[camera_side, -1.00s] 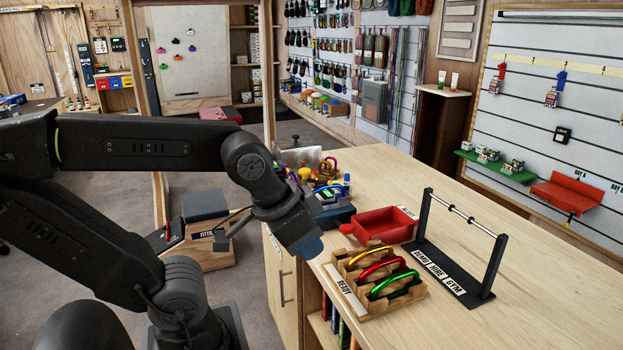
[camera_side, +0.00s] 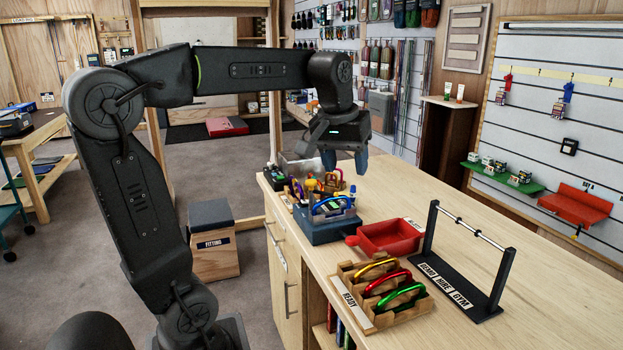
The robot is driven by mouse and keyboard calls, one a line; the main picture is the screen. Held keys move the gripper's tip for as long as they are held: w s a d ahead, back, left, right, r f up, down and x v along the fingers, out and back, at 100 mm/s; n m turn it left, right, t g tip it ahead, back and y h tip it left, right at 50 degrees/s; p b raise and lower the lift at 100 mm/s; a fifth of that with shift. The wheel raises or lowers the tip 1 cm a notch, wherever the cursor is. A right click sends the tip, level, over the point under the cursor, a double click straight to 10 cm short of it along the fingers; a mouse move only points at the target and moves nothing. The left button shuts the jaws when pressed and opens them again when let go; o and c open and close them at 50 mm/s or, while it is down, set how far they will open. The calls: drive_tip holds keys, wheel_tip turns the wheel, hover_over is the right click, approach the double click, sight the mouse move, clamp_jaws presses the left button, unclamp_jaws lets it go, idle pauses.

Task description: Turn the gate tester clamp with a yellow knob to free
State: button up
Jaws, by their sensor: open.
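The gate tester (camera_side: 322,232) is a dark blue box on the counter, left of the red tray. A blue carabiner (camera_side: 333,203) is on top of it. A small yellow part (camera_side: 311,184), which looks like the clamp knob, shows at its back. I cannot tell whether the clamp is set to free. My gripper (camera_side: 345,168) points down above and behind the tester, its blue fingers apart and empty. It appears clear of the tester and the gear beside it.
Several carabiners (camera_side: 334,180) cluster behind the tester. A red tray (camera_side: 389,238) is to its right. A wooden rack (camera_side: 366,318) marked READY holds yellow, red and green carabiners in front. A black bar stand (camera_side: 460,284) is at the right. The counter's right side is clear.

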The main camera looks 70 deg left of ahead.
drive_tip(key=shift+o, duration=0.2)
drive_tip(key=w+a+n+g, duration=0.1)
drive_tip(key=w+a+n, duration=0.1)
drive_tip(key=a, duration=0.5)
drive_tip(key=w+a+r+n, duration=0.1)
drive_tip(key=a+n, duration=0.2)
drive_tip(key=a, duration=0.4)
drive_tip(key=shift+w+a+r+n+g, duration=0.15)
drive_tip(key=shift+w+r+n+g, duration=0.05)
drive_tip(key=shift+w+n+g, duration=0.2)
drive_tip(key=n+g+h, duration=0.1)
drive_tip(key=n, duration=0.3)
hover_over(311, 181)
drive_tip(key=f, duration=0.1)
wheel_tip(311, 181, down, 14)
drive_tip(key=shift+r, duration=0.2)
drive_tip(key=shift+c, duration=0.2)
clamp_jaws()
